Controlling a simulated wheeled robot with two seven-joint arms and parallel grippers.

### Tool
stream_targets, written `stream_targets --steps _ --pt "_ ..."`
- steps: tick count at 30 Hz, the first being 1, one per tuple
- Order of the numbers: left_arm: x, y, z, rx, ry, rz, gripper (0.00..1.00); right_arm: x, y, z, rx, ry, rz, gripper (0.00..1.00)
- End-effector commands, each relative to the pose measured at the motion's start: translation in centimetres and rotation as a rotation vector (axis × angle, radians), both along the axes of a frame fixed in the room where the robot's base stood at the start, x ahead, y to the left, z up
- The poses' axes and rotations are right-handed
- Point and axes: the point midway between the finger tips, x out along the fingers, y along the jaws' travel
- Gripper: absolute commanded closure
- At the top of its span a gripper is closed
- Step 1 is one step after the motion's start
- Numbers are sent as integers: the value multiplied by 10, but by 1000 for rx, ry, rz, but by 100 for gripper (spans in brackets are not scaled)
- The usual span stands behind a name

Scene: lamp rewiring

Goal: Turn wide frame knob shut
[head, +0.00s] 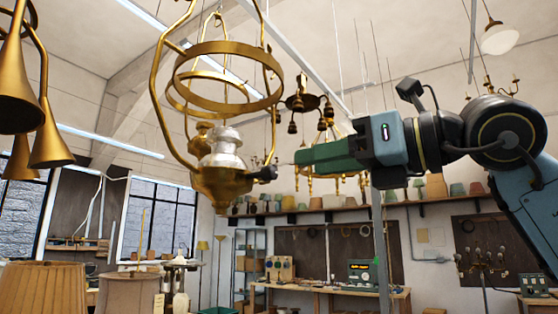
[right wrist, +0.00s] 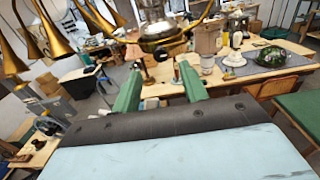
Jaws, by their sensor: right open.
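The wide brass lamp frame (head: 225,48) hangs from above, with a ring, curved side arms and a brass bowl (head: 215,184) holding a silvery-white fitting (head: 224,148). A small dark knob (head: 265,173) sticks out from the bowl's right side. My right gripper (head: 300,158) comes in from the right, its green fingers pointing at the lamp just right of and slightly above the knob. In the head view they look apart from it. In the right wrist view the fingers (right wrist: 160,85) are spread with the lamp bowl (right wrist: 160,28) beyond them. My left gripper is not in view.
Brass cone-shaped lamps (head: 45,135) hang at the left. Other brass lamps (head: 325,135) hang behind. Fabric lampshades (head: 38,290) stand low at left. A workbench (right wrist: 240,66) with a green shade (right wrist: 257,56) lies beyond the gripper. Open air surrounds the fingers.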

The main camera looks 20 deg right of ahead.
Motion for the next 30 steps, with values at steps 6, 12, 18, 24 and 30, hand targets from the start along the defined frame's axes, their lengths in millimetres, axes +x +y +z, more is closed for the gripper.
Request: stream_targets --steps 6,12,18,24,30 --pt "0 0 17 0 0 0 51 36 28 2 0 3 2 57" --pt "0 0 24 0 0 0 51 54 42 2 2 3 2 57" --pt "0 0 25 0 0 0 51 59 46 0 2 1 2 57" --pt "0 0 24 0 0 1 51 59 46 0 2 1 2 58" --pt "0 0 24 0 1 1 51 59 46 0 2 1 2 84"
